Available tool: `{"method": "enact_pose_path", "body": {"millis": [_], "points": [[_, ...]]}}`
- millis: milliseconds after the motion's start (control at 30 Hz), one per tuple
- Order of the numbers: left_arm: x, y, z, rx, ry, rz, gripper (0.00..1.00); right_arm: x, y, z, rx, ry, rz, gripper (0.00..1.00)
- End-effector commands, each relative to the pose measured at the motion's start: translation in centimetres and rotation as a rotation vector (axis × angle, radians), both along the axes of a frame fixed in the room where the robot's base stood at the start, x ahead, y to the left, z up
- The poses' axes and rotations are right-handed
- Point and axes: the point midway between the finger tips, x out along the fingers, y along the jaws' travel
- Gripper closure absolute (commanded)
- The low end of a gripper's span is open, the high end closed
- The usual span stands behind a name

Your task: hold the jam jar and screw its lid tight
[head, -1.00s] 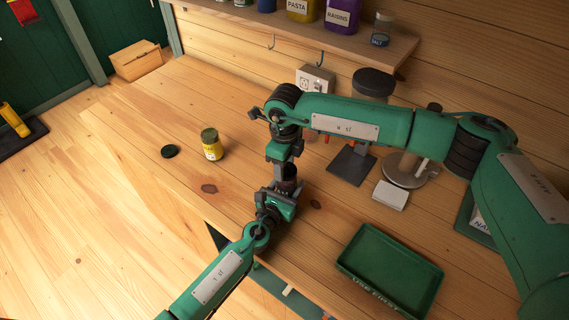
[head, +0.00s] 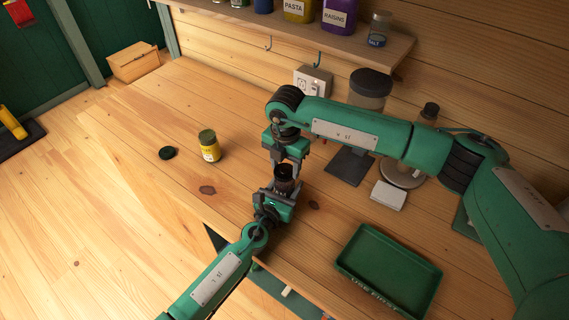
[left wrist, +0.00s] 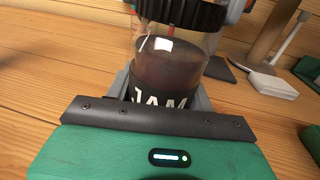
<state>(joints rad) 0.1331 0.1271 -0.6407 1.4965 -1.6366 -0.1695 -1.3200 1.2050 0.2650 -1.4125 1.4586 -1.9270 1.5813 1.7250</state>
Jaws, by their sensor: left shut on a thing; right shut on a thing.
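The jam jar (head: 284,185) stands upright in my left gripper (head: 279,193), which is shut on it low on its body. In the left wrist view the jar (left wrist: 175,65) is clear glass with dark jam and a black label reading "JAM". A black ribbed lid (left wrist: 180,12) is at its top. My right gripper (head: 285,160) comes from above and is shut on the lid, its fingers on either side. Whether the lid sits fully down cannot be told; its top is hidden.
A yellow jar (head: 209,148) with a dark lid and a loose dark lid (head: 167,153) lie to the left on the table. A green tray (head: 390,271) is at the right front.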

Motion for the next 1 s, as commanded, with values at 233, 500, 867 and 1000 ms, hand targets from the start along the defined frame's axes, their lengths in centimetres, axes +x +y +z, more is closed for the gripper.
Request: {"method": "enact_pose_path", "body": {"millis": [233,500,867,1000], "points": [[-0.1,0.0,-0.1,0.001,0.003,-0.001,1.0,-0.1,-0.1,0.0,0.002,-0.001,-0.382,0.71],[-0.1,0.0,-0.1,0.001,0.003,-0.001,1.0,-0.1,-0.1,0.1,0.002,-0.002,-0.391,0.31],[-0.1,0.0,-0.1,0.001,0.003,-0.001,1.0,-0.1,-0.1,0.3,0.001,-0.002,-0.389,0.28],[-0.1,0.0,-0.1,0.001,0.003,-0.001,1.0,0.0,-0.1,1.7,0.003,-0.004,-0.389,0.28]]}}
